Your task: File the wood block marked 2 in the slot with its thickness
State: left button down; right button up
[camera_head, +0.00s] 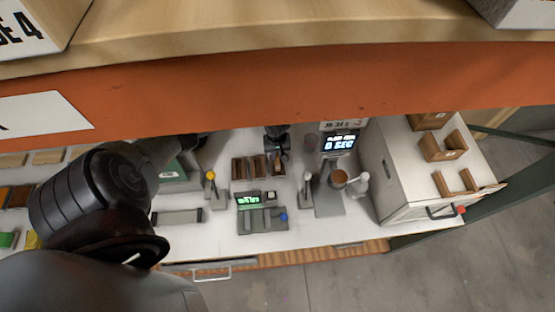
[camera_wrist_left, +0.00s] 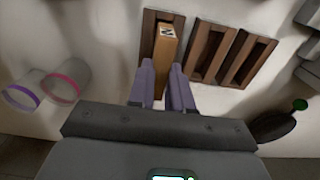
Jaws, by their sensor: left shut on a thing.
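The wood block marked 2 (camera_wrist_left: 165,47) is light brown, with a dark 2 on a pale patch at its end. My left gripper (camera_wrist_left: 163,92) is shut on it, with purple fingers on both sides. The block lines up with the leftmost slot of the dark wood rack (camera_wrist_left: 231,38) in the wrist view; I cannot tell how deep it sits. Two other slots there look empty. In the head view the rack (camera_head: 248,167) stands mid-table, with my left gripper (camera_head: 281,153) over its right end. My right gripper is not in view.
A grey device with a green display (camera_head: 249,199) stands in front of the rack. A stand with a lit screen (camera_head: 340,143) is to the right. A white cabinet (camera_head: 396,166) carries wooden holders. Two clear cups (camera_wrist_left: 62,89) show in the wrist view. An orange shelf beam (camera_head: 250,95) crosses above.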

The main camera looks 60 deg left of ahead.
aim_at(277, 155)
pick_arm(q)
jog(key=shift+w+f, duration=0.1)
jog(key=shift+f, duration=0.15)
notch_tip(277, 155, down, 3)
jog(key=shift+f+b, duration=0.1)
jog(key=shift+b, duration=0.25)
jog(key=shift+a+f, duration=0.1)
jog(key=shift+f, duration=0.1)
jog(key=shift+f, duration=0.1)
jog(key=c, duration=1)
grip_release()
jog(key=shift+c, duration=0.2)
notch_tip(277, 155, up, 6)
jog(key=shift+w+r+p, duration=0.1)
jog(key=shift+p, duration=0.5)
jog(key=shift+r, duration=0.8)
